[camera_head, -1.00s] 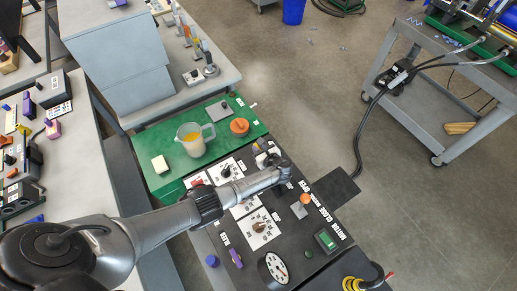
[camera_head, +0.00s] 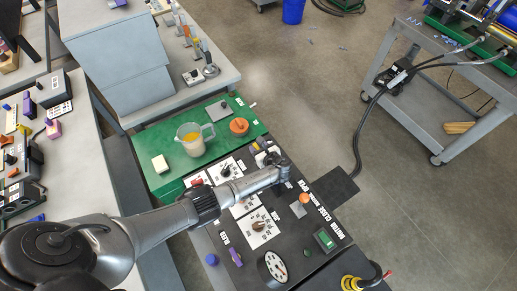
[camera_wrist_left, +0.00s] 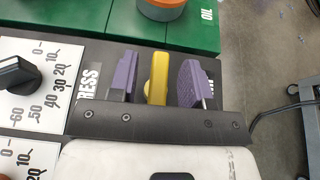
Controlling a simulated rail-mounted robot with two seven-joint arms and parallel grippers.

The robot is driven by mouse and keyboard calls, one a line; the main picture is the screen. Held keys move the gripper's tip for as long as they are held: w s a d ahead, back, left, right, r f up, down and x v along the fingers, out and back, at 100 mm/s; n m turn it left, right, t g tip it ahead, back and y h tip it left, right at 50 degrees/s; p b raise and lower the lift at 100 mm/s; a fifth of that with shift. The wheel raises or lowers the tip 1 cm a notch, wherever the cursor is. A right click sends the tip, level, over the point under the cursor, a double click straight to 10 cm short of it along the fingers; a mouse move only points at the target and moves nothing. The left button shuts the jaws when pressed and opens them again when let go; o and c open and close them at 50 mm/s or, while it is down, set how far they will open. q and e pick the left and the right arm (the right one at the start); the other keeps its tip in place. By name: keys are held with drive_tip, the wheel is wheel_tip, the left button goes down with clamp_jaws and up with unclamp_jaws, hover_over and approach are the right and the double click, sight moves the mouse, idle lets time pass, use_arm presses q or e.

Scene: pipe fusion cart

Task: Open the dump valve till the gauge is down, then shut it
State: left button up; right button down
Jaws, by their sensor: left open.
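My left gripper (camera_head: 270,160) is over the far part of the black control panel (camera_head: 318,240), its fingers mostly hidden behind the wrist. In the left wrist view its two purple fingers (camera_wrist_left: 157,78) stand apart, one on each side of a yellow handle (camera_wrist_left: 157,80). Gaps show between handle and fingers. A label reading "PRESS" is beside the left finger; another label is partly hidden behind the right one. A round white gauge (camera_head: 272,267) sits at the panel's near end; its reading is too small to tell. A purple lever (camera_head: 235,257) lies left of it. My right gripper is not in view.
Dial knobs (camera_head: 259,226) on white scales sit near the arm. A green top (camera_head: 160,150) beyond holds a jug (camera_head: 194,139) and an orange-topped round part (camera_head: 239,126). A green button (camera_head: 326,239) is at right. Open floor lies right of the panel.

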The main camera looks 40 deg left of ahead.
use_arm(q)
wheel_tip(320, 180, up, 2)
drive_tip(key=shift+r+p, duration=0.15)
drive_tip(key=shift+p, duration=0.2)
drive_tip(key=d+r, duration=0.7)
drive_tip(key=d, duration=0.4)
drive_tip(key=shift+d+p, duration=0.35)
drive_tip(key=shift+p, duration=0.1)
